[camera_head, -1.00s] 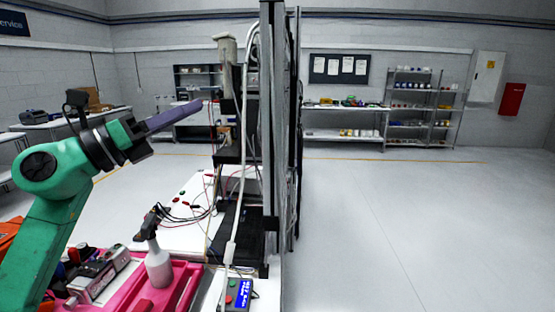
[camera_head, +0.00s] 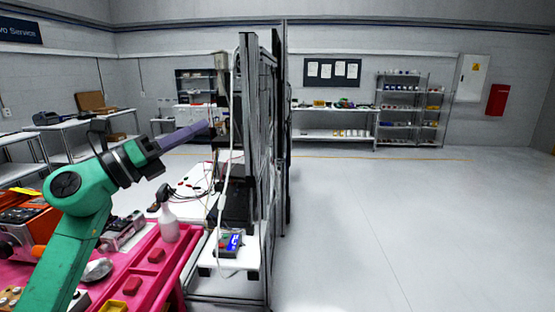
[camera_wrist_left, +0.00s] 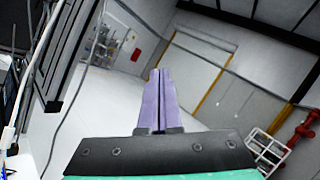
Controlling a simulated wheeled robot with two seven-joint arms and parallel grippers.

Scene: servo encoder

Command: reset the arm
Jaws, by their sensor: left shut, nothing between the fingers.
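My left arm is green and comes in from the left in the head view. Its gripper (camera_head: 184,136) has long purple fingers that point right and slightly up, in the air above the pink cart and short of the metal frame. In the left wrist view the purple fingers (camera_wrist_left: 160,100) lie side by side, shut, with nothing between them. My right gripper is not in view.
A pink cart (camera_head: 150,272) with a spray bottle (camera_head: 168,222) and tools stands below my left arm. A tall metal frame (camera_head: 250,140) with cables stands just right of it, with a small blue-screened device (camera_head: 230,243) at its foot. The floor (camera_head: 400,220) to the right is clear.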

